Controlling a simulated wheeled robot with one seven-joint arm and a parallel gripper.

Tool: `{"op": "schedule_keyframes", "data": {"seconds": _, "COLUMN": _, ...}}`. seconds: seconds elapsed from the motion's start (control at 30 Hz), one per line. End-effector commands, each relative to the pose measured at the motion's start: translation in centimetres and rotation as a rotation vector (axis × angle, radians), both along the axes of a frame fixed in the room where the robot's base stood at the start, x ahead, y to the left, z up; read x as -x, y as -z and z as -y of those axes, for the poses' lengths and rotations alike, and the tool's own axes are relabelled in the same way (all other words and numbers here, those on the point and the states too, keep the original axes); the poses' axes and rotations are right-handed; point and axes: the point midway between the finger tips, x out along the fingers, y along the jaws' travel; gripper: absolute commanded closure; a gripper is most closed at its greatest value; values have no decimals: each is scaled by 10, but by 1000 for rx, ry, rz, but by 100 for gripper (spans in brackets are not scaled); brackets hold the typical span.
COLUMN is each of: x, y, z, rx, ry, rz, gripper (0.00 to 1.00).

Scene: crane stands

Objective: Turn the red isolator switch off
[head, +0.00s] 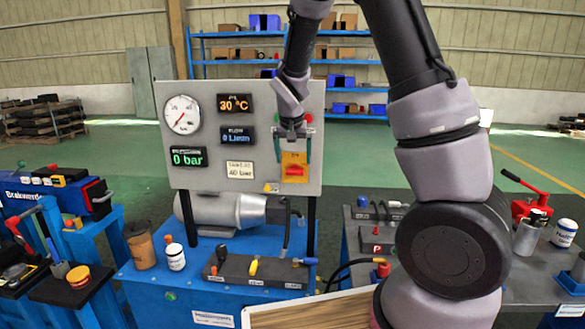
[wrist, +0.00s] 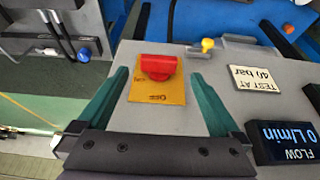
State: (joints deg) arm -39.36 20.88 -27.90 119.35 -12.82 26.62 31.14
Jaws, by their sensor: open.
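The red isolator switch (head: 294,172) is on a yellow plate (head: 294,158) at the lower right of the grey panel. In the wrist view the red handle (wrist: 157,64) lies crosswise, and the yellow plate (wrist: 155,92) carries dark lettering upside down, which seems to read OFF. My gripper (head: 294,150) is in front of the panel, pointing at the plate. In the wrist view its green fingers (wrist: 158,76) are spread wide on either side of the plate, with nothing between them gripped. They look apart from the handle.
The panel (head: 210,102) also carries a dial gauge (head: 182,115) and displays. A small yellow knob (wrist: 207,45) sits beside the switch. Below, a blue bench (head: 155,285) holds a motor (head: 225,208), a valve block (head: 255,270) and containers. Side benches are cluttered.

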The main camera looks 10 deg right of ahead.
Motion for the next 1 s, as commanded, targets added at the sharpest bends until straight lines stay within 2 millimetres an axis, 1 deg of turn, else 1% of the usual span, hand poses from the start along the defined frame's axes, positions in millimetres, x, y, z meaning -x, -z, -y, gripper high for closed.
{"op": "schedule_keyframes", "data": {"seconds": 0.03, "x": -3, "y": 10, "z": 2, "rx": 3, "ry": 2, "rz": -4, "gripper": 0}}
{"op": "schedule_keyframes", "data": {"seconds": 0.1, "x": -8, "y": 20, "z": 4, "rx": 2, "ry": 2, "rz": -3, "gripper": 0}}
{"op": "schedule_keyframes", "data": {"seconds": 0.2, "x": -13, "y": 32, "z": 4, "rx": 0, "ry": 0, "rz": -2, "gripper": 0}}
{"op": "schedule_keyframes", "data": {"seconds": 0.3, "x": -16, "y": 40, "z": 5, "rx": 0, "ry": -1, "rz": 0, "gripper": 0}}
{"op": "schedule_keyframes", "data": {"seconds": 0.43, "x": -17, "y": 44, "z": 6, "rx": 0, "ry": -1, "rz": 0, "gripper": 0}}
{"op": "schedule_keyframes", "data": {"seconds": 0.67, "x": -17, "y": 44, "z": 5, "rx": -1, "ry": -1, "rz": 0, "gripper": 0}}
{"op": "schedule_keyframes", "data": {"seconds": 0.7, "x": -17, "y": 44, "z": 5, "rx": -1, "ry": -1, "rz": 0, "gripper": 15}}
{"op": "schedule_keyframes", "data": {"seconds": 0.77, "x": -17, "y": 44, "z": 5, "rx": -1, "ry": -1, "rz": 0, "gripper": 38}}
{"op": "schedule_keyframes", "data": {"seconds": 0.8, "x": -17, "y": 44, "z": 5, "rx": -1, "ry": -1, "rz": 0, "gripper": 54}}
{"op": "schedule_keyframes", "data": {"seconds": 0.87, "x": -17, "y": 44, "z": 5, "rx": -1, "ry": -1, "rz": 0, "gripper": 76}}
{"op": "schedule_keyframes", "data": {"seconds": 0.9, "x": -17, "y": 44, "z": 5, "rx": -1, "ry": -1, "rz": 0, "gripper": 81}}
{"op": "schedule_keyframes", "data": {"seconds": 1.0, "x": -17, "y": 44, "z": 5, "rx": 2, "ry": -1, "rz": -1, "gripper": 81}}
